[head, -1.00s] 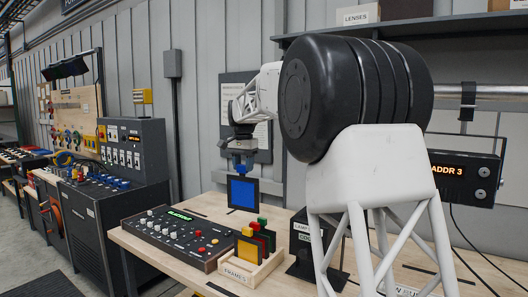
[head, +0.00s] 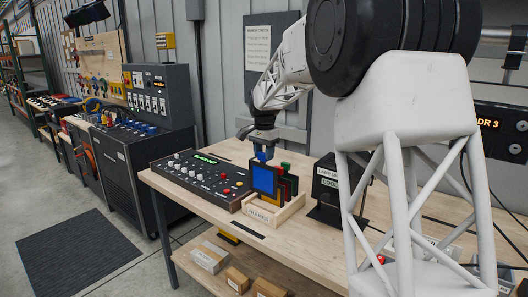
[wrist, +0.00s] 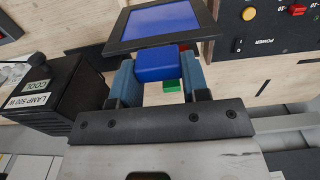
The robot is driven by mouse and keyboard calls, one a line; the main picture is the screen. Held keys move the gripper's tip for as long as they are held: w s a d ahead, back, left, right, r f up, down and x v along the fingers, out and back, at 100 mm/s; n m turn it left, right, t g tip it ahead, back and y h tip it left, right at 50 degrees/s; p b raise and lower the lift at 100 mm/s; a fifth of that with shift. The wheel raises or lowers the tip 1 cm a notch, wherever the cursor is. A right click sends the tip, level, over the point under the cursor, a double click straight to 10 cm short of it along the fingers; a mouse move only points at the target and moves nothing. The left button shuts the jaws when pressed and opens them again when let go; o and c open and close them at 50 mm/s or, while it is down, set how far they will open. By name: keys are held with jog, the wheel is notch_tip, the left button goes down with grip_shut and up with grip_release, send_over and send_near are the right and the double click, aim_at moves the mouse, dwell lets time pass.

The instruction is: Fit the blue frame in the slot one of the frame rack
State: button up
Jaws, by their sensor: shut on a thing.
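The blue frame (head: 264,180) is a dark-edged square with a blue face and a blue tab on top. My gripper (head: 262,155) points down and is shut on that tab. In the wrist view, the two fingers (wrist: 160,78) grip the blue tab, and the blue panel (wrist: 160,20) shows beyond it. The frame is upright at the wooden frame rack (head: 262,217), low over its near-left part. I cannot tell whether its lower edge is inside a slot. Other frames with green (head: 286,166) and red tabs stand behind it; they are partly hidden.
A control console (head: 200,178) with knobs lies close to the left of the rack. A black lamp box (head: 328,188) stands to the right, also seen in the wrist view (wrist: 60,95).

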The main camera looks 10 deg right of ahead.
jog(key=shift+f, duration=0.15)
jog(key=shift+f, duration=4.3)
dwell(0.6)
jog(key=o, duration=1.2)
jog(key=shift+r, duration=0.1)
jog(key=shift+r, duration=3.8)
